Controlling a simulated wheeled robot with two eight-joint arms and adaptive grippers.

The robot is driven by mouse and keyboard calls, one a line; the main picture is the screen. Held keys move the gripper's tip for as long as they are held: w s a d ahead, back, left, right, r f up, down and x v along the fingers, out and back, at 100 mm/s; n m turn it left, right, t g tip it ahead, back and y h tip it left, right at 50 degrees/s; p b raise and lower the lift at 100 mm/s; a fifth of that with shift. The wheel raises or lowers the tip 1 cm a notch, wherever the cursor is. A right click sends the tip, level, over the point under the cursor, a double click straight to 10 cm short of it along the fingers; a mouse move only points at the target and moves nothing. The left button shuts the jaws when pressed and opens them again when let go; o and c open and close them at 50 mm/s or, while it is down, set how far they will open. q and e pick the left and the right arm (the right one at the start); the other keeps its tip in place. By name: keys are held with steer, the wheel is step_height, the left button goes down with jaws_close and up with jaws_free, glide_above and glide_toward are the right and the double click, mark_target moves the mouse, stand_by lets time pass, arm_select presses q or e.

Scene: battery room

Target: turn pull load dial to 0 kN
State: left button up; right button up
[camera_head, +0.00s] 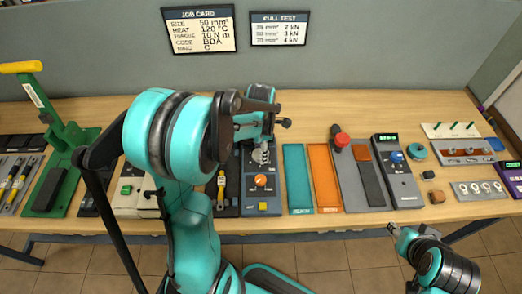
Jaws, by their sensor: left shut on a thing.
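The pull load dial, an orange round knob (261,181), sits on the front of a blue-grey tester (277,205) near the middle of the bench. My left arm reaches over the tester from the left. My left gripper (262,157) points down at the far side of the dial and is shut on it; the contact is small and partly hidden. The dial's scale is too small to read. My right gripper (393,229) is off the bench's front edge at the lower right, away from the tester; its opening is too small to tell.
A yellow button (263,206) is in front of the dial. Teal (297,180) and orange (325,180) mats lie right of the tester. A red knob (341,139) and a meter (396,172) stand farther right. A green press (62,145) stands at the left.

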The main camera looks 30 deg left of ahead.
arm_select(q)
steer(key=o, duration=1.2)
steer(key=shift+c, duration=0.2)
step_height(320, 180, up, 12)
